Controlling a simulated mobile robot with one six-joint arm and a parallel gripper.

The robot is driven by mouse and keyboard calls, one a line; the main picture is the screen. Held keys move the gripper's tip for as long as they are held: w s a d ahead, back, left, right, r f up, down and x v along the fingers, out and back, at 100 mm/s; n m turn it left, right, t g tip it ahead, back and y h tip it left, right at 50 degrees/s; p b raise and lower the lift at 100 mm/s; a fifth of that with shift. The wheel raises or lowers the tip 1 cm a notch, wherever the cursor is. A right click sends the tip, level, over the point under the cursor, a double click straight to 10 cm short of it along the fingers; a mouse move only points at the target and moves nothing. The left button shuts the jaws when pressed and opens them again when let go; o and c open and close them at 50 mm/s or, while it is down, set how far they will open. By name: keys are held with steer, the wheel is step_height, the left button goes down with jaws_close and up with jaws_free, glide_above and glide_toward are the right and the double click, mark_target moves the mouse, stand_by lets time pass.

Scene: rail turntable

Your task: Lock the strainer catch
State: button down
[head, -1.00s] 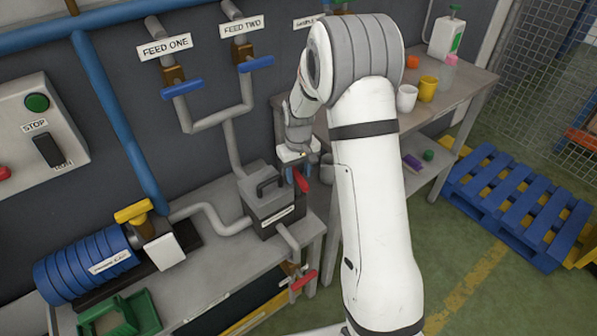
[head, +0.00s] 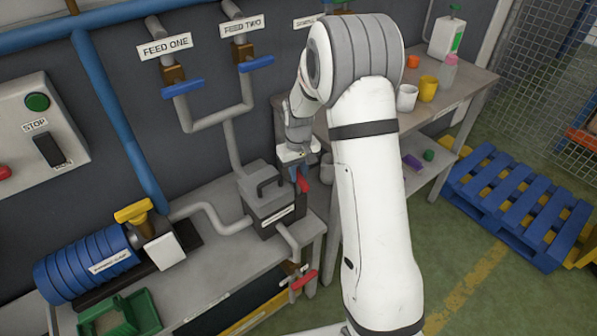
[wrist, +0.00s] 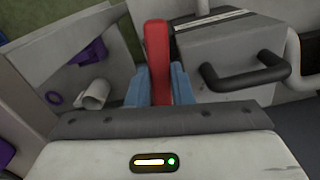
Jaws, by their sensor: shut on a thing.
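The strainer (head: 265,198) is a grey box with a black handle on its lid and a white label on its dark front, standing on the bench. Its red catch (head: 302,181) is at the box's right side. In the wrist view the red catch (wrist: 157,55) stands between the blue fingers of my gripper (wrist: 158,88), beside the strainer box (wrist: 235,45). My gripper is shut on the catch; in the head view my gripper (head: 299,174) is small and partly hidden. The catch's lower end is hidden by my gripper in the wrist view.
Pipes join the strainer from the left and above. A red-handled valve (head: 303,280) sits below it at the front. A blue pump (head: 88,265) and green tray (head: 120,316) are to the left. A side table (head: 455,97) with cups stands at the right.

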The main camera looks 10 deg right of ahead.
steer(key=shift+m, duration=0.3)
steer(key=m+b, duration=0.1)
steer(key=m, duration=0.2)
steer(key=shift+a, duration=0.1)
steer(key=m, duration=0.4)
steer(key=shift+w+a+b, duration=0.1)
steer(key=shift+a+b, duration=0.05)
steer(key=shift+b, duration=0.2)
steer(key=m, duration=0.4)
steer(key=shift+a, duration=0.1)
steer(key=shift+w+a+m+b, duration=0.15)
steer(key=shift+m+b, duration=0.25)
steer(key=shift+m, duration=1.7)
steer(key=c, duration=1.3)
jaws_free()
